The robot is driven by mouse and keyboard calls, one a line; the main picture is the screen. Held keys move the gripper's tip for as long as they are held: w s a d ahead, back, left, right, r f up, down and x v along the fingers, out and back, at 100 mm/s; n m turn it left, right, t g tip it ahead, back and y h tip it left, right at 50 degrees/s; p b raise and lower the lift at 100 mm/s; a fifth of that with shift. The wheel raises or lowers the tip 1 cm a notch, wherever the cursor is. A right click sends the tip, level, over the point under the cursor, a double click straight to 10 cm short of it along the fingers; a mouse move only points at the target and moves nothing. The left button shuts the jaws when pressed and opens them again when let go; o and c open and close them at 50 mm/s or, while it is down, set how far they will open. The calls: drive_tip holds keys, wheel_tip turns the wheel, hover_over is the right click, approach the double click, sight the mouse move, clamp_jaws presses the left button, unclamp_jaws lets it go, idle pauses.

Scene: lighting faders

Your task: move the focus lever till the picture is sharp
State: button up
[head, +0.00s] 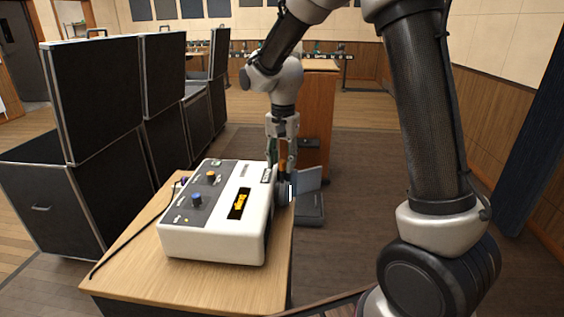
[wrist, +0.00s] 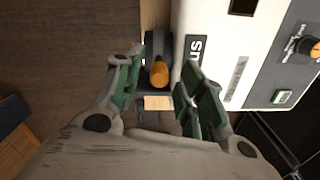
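The white projector-like box (head: 235,236) stands on a wooden table, with a small dark window (head: 239,204) showing a yellow figure, too small to judge its sharpness. The orange-tipped lever (wrist: 158,73) is at the box's side, beside a label ending in "US" (wrist: 194,48). In the head view the lever (head: 283,165) is partly hidden by my gripper. My gripper (head: 277,160) points down at the box's right edge. In the wrist view my gripper (wrist: 158,88) is open, with one finger on each side of the lever and gaps between.
A blue knob (head: 197,199) and an orange knob (head: 211,177) sit on the box's top. A black cable (head: 130,238) crosses the wooden table (head: 130,283). Black cases (head: 95,95) stand at the left. A grey panel (head: 309,179) is just beyond my gripper.

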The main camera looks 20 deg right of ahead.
drive_tip(key=shift+f, duration=0.3)
clamp_jaws()
drive_tip(key=shift+s+a+t, duration=0.2)
drive_tip(key=shift+s+t, duration=0.3)
drive_tip(key=shift+s, duration=0.1)
unclamp_jaws()
